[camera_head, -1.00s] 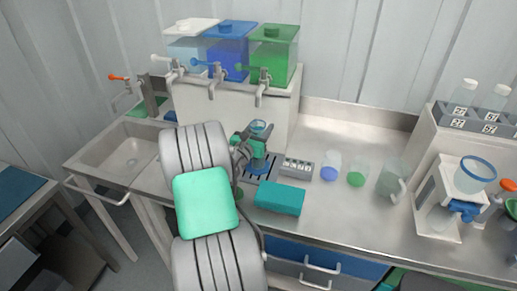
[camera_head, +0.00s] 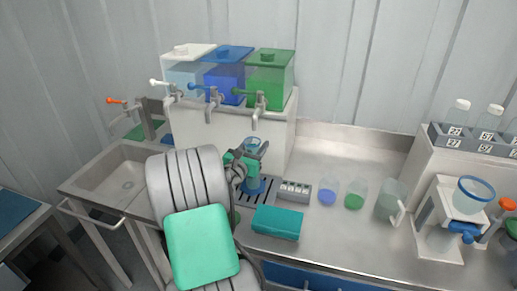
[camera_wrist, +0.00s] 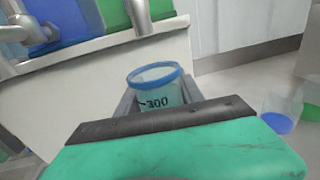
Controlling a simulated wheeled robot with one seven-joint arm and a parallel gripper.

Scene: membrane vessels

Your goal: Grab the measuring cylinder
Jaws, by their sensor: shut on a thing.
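The measuring cylinder (camera_head: 253,146) is clear with a blue rim and stands upright below the taps. In the wrist view its top (camera_wrist: 155,82) shows a blue rim and the marking 300. My gripper (camera_head: 254,162) is shut on the cylinder, with a finger on each side of it. In the wrist view the lower part of the cylinder is hidden behind my gripper's dark edge and green body. A blue part (camera_head: 254,188) shows below my gripper near the drain grate; I cannot tell whether the cylinder rests on it.
White, blue (camera_head: 225,76) and green (camera_head: 270,78) tanks with taps stand above the cylinder. A teal box (camera_head: 277,223) lies in front. A small grey device (camera_head: 294,191), beakers (camera_head: 328,191) and a jug (camera_head: 391,199) stand to the right. The sink (camera_head: 120,176) is left.

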